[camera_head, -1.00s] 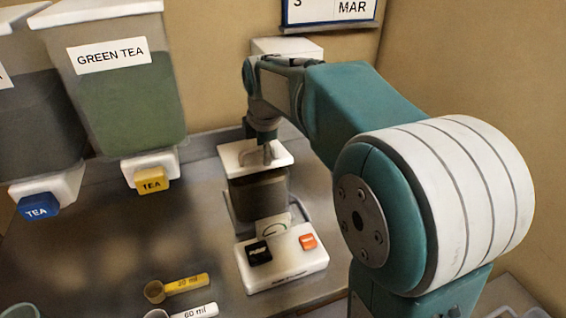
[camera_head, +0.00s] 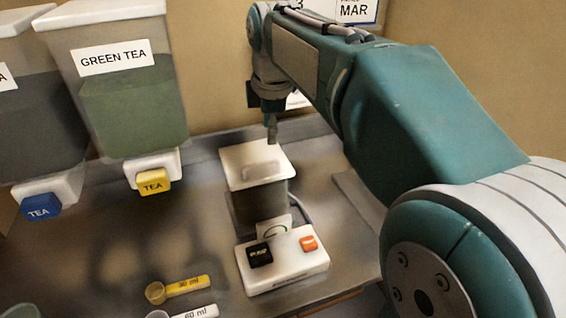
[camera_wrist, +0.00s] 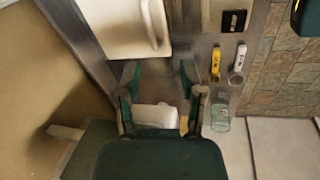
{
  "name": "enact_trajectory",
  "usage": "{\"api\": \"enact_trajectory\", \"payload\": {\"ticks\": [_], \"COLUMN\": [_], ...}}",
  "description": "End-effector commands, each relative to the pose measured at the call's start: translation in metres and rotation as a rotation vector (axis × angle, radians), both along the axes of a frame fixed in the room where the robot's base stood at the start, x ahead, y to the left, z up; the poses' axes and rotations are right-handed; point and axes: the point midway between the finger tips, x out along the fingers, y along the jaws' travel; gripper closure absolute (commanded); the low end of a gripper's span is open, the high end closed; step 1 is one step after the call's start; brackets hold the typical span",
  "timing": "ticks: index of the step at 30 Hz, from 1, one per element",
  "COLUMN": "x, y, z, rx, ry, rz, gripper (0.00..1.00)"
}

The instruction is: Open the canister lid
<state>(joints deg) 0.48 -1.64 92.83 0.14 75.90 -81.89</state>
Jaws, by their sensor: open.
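The canister (camera_head: 257,206) is a clear box with dark contents, standing on the metal counter. Its white lid (camera_head: 240,158) sits on top, with a raised handle (camera_head: 262,171) in the middle. My gripper (camera_head: 272,135) is above the lid's back edge, apart from it and empty. In the wrist view, the fingers of my gripper (camera_wrist: 159,78) are spread open. The white lid (camera_wrist: 108,25) shows there at the upper left with its handle (camera_wrist: 150,22), beyond the fingertips and not between them.
A white button base (camera_head: 287,270) with black and orange buttons stands before the canister. A green tea dispenser (camera_head: 135,105) with a yellow tap (camera_head: 153,182) hangs left. A yellow scoop (camera_head: 185,286) and a white scoop (camera_head: 195,312) lie front left. The wall is close behind.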

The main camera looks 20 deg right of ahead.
Motion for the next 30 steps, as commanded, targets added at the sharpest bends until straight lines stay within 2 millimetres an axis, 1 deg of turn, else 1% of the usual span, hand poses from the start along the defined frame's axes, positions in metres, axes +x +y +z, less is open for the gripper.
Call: {"api": "enact_trajectory", "payload": {"ticks": [1,12,18,22,30], "x": [-0.007,-0.058,-0.078,-0.083,-0.084], "y": [0.0,0.003,0.004,0.004,0.004], "z": [0.0,-0.013,-0.022,-0.024,-0.025], "rx": [0.008,0.097,0.141,0.154,0.157], "ry": [-0.009,-0.072,-0.096,-0.103,-0.104], "rz": [-0.036,-0.366,-0.501,-0.539,-0.548], "gripper": [0.49,0.49,0.49,0.49,0.49]}}
